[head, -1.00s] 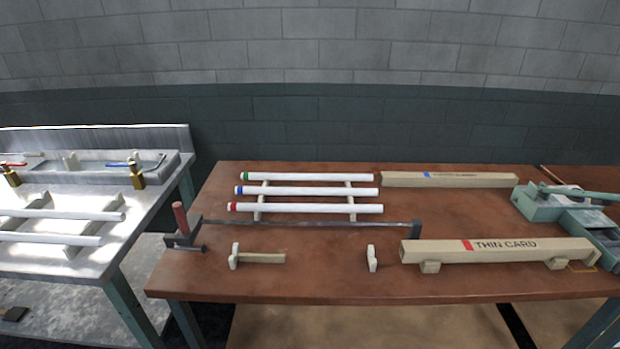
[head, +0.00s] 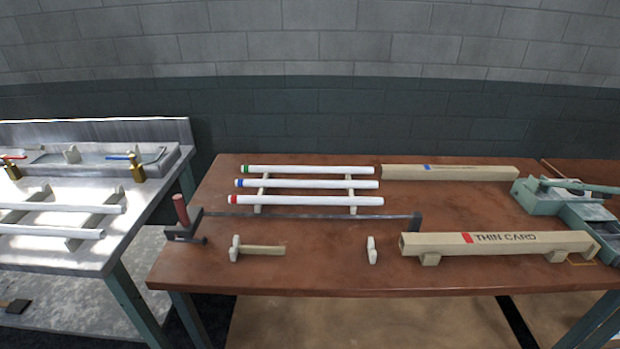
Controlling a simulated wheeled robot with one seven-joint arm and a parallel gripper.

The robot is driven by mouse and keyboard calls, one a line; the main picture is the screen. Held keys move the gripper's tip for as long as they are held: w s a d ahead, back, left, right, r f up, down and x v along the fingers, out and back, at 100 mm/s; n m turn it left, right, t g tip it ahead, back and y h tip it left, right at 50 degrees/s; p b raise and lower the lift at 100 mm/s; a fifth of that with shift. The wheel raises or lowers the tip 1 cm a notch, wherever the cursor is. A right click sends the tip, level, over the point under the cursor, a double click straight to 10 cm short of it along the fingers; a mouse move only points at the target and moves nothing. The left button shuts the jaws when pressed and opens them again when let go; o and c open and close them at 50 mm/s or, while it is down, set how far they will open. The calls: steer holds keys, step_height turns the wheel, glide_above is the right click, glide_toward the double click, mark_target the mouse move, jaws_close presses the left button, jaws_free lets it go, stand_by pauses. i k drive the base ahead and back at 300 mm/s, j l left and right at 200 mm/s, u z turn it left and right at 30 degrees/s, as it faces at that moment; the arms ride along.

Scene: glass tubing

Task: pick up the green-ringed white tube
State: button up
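The green-ringed white tube (head: 310,170) lies across a light wooden rack at the back of the brown table. Its green ring is near its left end. The blue-ringed white tube (head: 310,184) lies parallel in front of it, and the red-ringed white tube (head: 310,200) is in front of that. The rack (head: 353,193) shows as two bars under the tubes. My gripper is not in view.
A bar clamp (head: 300,215) lies in front of the rack. Two small supports, left (head: 258,249) and right (head: 372,250), stand nearer the front edge. A long card box (head: 500,243) and another box (head: 450,172) lie at right. A metal bench (head: 120,240) stands at left.

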mark_target(244, 169)
steer(key=i+j, duration=0.25)
steer(key=j, duration=0.15)
steer(key=i+j, duration=0.25)
steer(key=j, duration=0.2)
steer(key=i+j, duration=0.2)
steer(key=j, duration=0.2)
steer(key=i+j, duration=0.25)
steer(key=j, duration=0.15)
steer(key=i+j+u, duration=0.1)
steer(key=i+j, duration=0.15)
steer(key=j, duration=0.2)
